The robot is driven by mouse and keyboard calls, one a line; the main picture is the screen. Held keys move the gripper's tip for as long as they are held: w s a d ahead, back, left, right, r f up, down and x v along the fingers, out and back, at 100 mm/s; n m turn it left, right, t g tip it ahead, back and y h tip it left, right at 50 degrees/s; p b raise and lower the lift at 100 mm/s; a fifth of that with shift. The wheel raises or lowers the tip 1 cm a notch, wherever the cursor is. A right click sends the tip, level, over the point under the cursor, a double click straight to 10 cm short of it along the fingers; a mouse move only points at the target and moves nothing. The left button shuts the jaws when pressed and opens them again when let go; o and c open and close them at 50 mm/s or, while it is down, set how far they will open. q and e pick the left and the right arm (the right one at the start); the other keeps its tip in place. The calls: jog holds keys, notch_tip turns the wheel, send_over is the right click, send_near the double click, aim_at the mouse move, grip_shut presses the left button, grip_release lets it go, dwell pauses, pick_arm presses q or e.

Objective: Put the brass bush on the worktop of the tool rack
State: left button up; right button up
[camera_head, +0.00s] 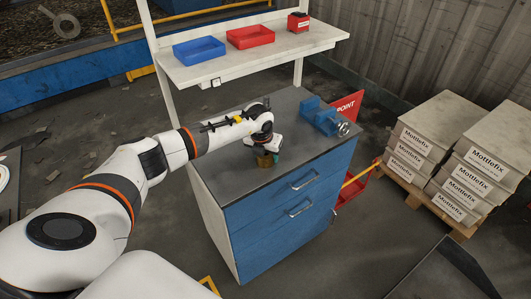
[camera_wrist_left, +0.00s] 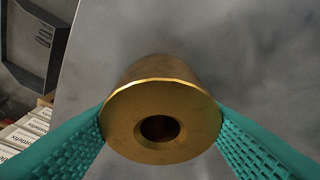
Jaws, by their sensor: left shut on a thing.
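The brass bush (camera_wrist_left: 160,95) is a short golden cylinder with a round hole. It fills the middle of the left wrist view, between the two teal ridged fingers of my left gripper (camera_wrist_left: 160,128), which touch it on both sides. In the head view the bush (camera_head: 264,161) shows small under my left gripper (camera_head: 271,158), over the grey worktop (camera_head: 235,172) of the tool rack (camera_head: 290,190). It is at or just above the worktop surface; I cannot tell whether it touches. My right gripper is not in view.
A blue vise (camera_head: 320,117) stands on the worktop's right part. The shelf above (camera_head: 255,55) holds a blue tray (camera_head: 199,50), a red tray (camera_head: 250,37) and a small red box (camera_head: 298,21). Stacked Mottlefix boxes (camera_head: 470,165) stand on a pallet at right.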

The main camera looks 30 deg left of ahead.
pick_arm(q)
jog(key=o, duration=1.2)
jog(key=shift+r, duration=0.1)
